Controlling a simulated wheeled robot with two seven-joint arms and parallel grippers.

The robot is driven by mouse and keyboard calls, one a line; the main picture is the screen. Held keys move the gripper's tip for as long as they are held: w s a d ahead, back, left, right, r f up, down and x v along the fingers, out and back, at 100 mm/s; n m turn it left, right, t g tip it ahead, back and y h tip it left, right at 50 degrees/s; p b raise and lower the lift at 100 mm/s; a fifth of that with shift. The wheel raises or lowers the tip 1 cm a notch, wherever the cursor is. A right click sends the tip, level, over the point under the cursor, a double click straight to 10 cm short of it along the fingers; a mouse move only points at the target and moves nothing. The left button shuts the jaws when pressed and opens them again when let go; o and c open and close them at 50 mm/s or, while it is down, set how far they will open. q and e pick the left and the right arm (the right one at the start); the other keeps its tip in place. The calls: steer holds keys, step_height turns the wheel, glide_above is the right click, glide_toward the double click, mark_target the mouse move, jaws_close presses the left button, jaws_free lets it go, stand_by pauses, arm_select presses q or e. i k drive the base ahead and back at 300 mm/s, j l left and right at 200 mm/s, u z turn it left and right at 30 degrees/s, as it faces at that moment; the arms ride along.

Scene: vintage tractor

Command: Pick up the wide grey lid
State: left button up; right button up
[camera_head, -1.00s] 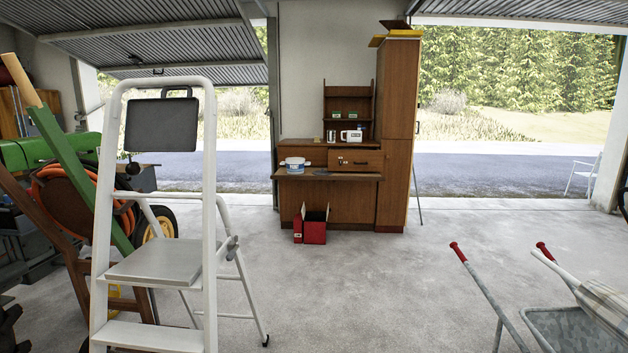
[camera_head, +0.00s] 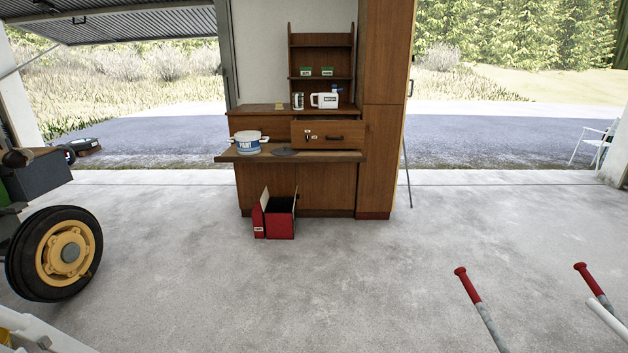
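A flat dark grey disc, which looks like the wide grey lid (camera_head: 285,152), lies on the pull-out shelf (camera_head: 335,156) of the brown wooden cabinet ahead. It sits just right of a white and blue pot marked PAINT (camera_head: 249,142). An open drawer (camera_head: 328,135) juts out behind and to the right of the lid. Neither of my grippers shows in the head view.
A red box (camera_head: 281,219) stands open on the floor before the cabinet. A tractor wheel (camera_head: 68,254) is at left, red-gripped handles (camera_head: 468,285) at lower right, part of a white ladder at lower left. The concrete floor between is clear.

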mark_target(284, 151)
steer(key=i+u, duration=0.1)
steer(key=i, duration=1.65)
steer(key=i+u, duration=0.1)
steer(key=i, duration=1.7)
